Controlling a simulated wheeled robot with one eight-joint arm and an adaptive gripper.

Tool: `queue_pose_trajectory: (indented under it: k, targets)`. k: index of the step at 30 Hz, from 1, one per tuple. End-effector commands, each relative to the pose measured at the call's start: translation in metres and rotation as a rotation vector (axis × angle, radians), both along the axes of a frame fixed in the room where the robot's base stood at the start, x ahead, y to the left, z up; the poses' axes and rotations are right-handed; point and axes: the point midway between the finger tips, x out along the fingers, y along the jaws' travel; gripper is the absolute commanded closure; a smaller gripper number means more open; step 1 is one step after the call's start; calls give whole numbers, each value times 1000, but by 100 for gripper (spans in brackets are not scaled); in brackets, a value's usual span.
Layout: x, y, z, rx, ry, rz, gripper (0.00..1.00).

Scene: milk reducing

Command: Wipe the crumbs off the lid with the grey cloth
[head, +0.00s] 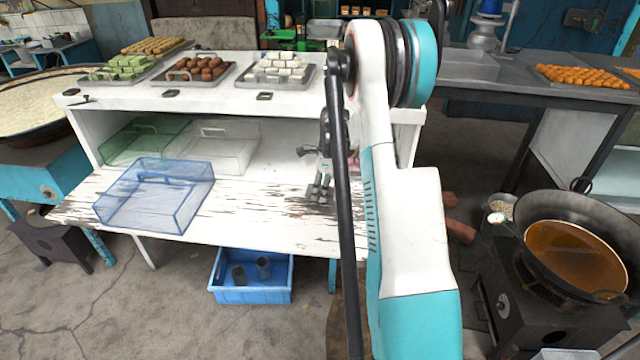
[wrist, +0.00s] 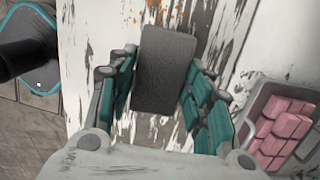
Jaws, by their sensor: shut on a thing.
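My gripper (wrist: 160,95) is shut on a dark grey, flat rectangular thing, which I take to be the grey cloth (wrist: 166,68). It sits between the green finger pads, over a white, flaking wooden surface. Orange crumbs (wrist: 160,12) lie on that surface just beyond the cloth, at the top of the wrist view. In the head view my gripper (head: 320,190) is low over the right part of the lower shelf, and the arm hides much around it. Which thing is the lid is unclear; a blue clear cover (head: 155,193) lies on the shelf at left.
A tray of pink blocks (wrist: 285,130) stands close to the gripper's right in the wrist view. Green (head: 140,140) and colourless (head: 220,150) clear covers sit further back. A blue crate (head: 250,290) stands on the floor. A pan of brown liquid (head: 575,255) is at right.

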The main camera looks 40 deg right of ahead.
Motion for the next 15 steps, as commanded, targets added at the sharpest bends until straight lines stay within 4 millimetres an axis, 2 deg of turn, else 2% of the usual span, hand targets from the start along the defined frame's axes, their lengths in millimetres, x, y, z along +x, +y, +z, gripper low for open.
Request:
queue_pose_trajectory:
  k: [8,15]
  targets:
    - [0,0,-19,0,0,0,73]
    - [0,0,-44,0,0,0,73]
